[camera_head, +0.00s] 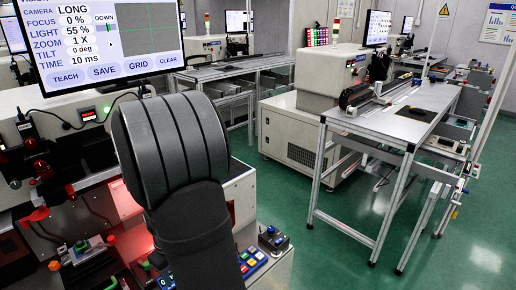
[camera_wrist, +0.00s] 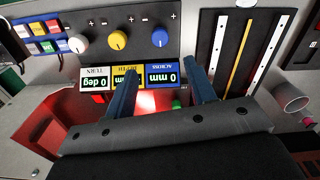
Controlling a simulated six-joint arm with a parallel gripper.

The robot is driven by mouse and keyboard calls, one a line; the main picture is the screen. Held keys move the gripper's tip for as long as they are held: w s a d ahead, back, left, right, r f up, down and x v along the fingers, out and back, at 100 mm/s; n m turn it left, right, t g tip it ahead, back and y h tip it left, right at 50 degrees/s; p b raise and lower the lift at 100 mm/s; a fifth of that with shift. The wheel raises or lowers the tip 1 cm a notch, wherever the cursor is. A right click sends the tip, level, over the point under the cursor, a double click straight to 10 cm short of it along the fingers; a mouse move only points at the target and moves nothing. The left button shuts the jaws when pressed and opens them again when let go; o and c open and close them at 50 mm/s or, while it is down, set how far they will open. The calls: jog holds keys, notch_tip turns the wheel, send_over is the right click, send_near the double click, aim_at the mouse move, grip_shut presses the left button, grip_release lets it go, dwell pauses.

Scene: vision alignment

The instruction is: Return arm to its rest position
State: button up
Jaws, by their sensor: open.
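My dark ribbed arm (camera_head: 178,150) fills the left middle of the head view, in front of the vision alignment machine. My gripper's fingers are hidden in that view. In the wrist view my gripper (camera_wrist: 162,90) shows two blue fingers, spread apart, with nothing between them but the panel behind. Behind the fingers are display labels (camera_wrist: 163,76) reading mm and deg, and a panel with white, yellow and blue knobs (camera_wrist: 118,40). A red-lit recess (camera_wrist: 62,125) lies at the left of the wrist view.
A monitor (camera_head: 110,45) stands above the machine. A control box with buttons (camera_head: 252,262) sits at its front right. Black strips with white and yellow rails (camera_wrist: 240,55) lie right of the fingers. A metal-framed table (camera_head: 400,115) stands at right, with clear green floor (camera_head: 300,235) between.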

notch_tip(320, 180, up, 5)
notch_tip(320, 180, down, 17)
jog(key=shift+r, duration=0.15)
jog(key=m, duration=0.5)
notch_tip(320, 180, up, 16)
jog(key=shift+r, duration=0.2)
dwell(0.7)
dwell(1.6)
